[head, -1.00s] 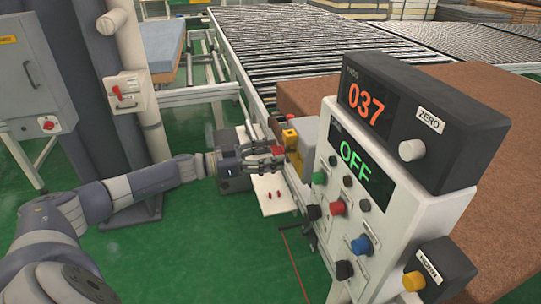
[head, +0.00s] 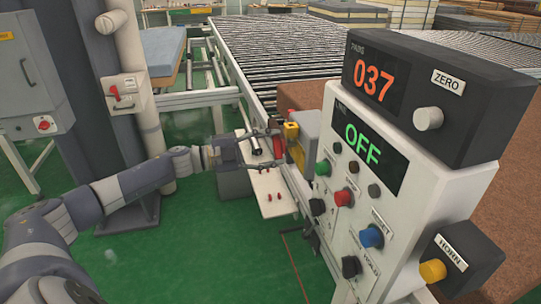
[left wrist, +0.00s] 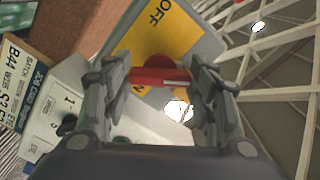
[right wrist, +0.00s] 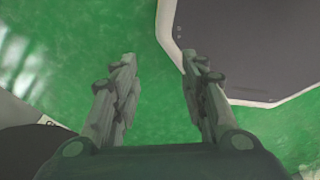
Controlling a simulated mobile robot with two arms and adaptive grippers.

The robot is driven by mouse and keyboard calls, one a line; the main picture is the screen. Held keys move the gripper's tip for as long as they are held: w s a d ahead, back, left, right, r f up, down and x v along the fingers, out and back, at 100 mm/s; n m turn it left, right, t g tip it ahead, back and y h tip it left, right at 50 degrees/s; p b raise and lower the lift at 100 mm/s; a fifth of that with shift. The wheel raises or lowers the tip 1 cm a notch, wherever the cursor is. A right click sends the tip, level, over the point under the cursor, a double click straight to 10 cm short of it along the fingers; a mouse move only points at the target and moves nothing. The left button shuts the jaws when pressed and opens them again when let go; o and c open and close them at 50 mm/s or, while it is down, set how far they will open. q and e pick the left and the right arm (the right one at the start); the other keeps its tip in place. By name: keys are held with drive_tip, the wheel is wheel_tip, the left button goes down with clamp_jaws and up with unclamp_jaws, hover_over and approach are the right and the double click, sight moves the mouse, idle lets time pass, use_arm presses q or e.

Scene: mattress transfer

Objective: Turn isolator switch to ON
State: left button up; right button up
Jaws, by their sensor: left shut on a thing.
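The isolator switch is a grey box (head: 307,132) with a yellow plate (left wrist: 182,30) and a red handle (left wrist: 160,76). The handle also shows in the head view (head: 278,146). In the left wrist view the plate reads OFF at the top; the ON lettering is partly hidden behind the handle and fingers. The handle lies crosswise between the fingers; I cannot tell which mark it points to. My left gripper (head: 271,149) is shut on the handle, one finger at each end. My right gripper (right wrist: 159,60) is open and empty over the green floor.
A control panel (head: 345,215) showing OFF and a display box (head: 400,45) reading 037 stand close at right. Another red switch (head: 115,95) is on a pillar at left. A white plate (head: 278,208) with small red pieces lies below the left gripper. A roller conveyor (head: 270,55) stretches behind.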

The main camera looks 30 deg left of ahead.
use_arm(q)
drive_tip(key=shift+m+b, duration=3.05)
drive_tip(key=shift+m, duration=0.55)
drive_tip(key=o, duration=1.1)
drive_tip(key=shift+c, duration=0.2)
